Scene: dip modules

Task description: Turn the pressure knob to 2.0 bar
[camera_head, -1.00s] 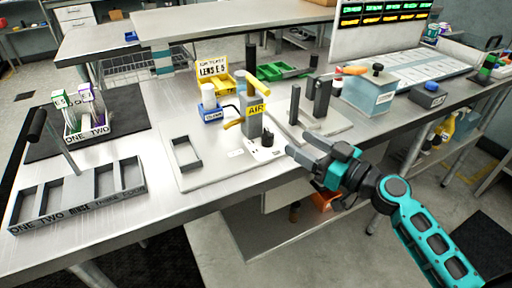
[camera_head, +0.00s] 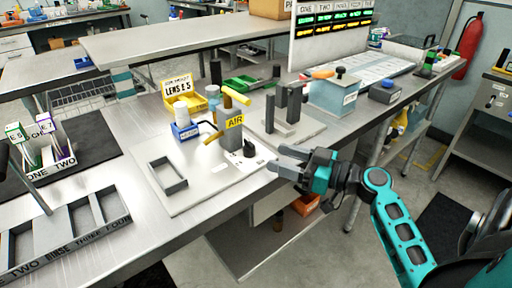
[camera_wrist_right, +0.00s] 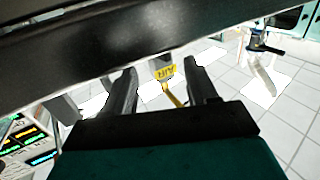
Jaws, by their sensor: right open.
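The air station (camera_head: 230,136) is a grey block with a yellow AIR label and a yellow-handled top, on a pale board on the bench. A small black knob (camera_head: 249,148) sits at its right foot, by a white plate with dark marks too small to read. My right gripper (camera_head: 279,160) is open and empty, just right of the knob and apart from it, fingers pointing left. In the right wrist view, the AIR label (camera_wrist_right: 163,72) shows between the two spread fingers; I cannot make out the knob there. My left gripper is not in view.
A blue holder with a white bottle (camera_head: 184,130) and a yellow bin (camera_head: 183,100) stand left of and behind the station. Dark upright posts (camera_head: 281,106) stand to its right. A grey open frame (camera_head: 167,175) lies front left. The bench's front edge runs below my gripper.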

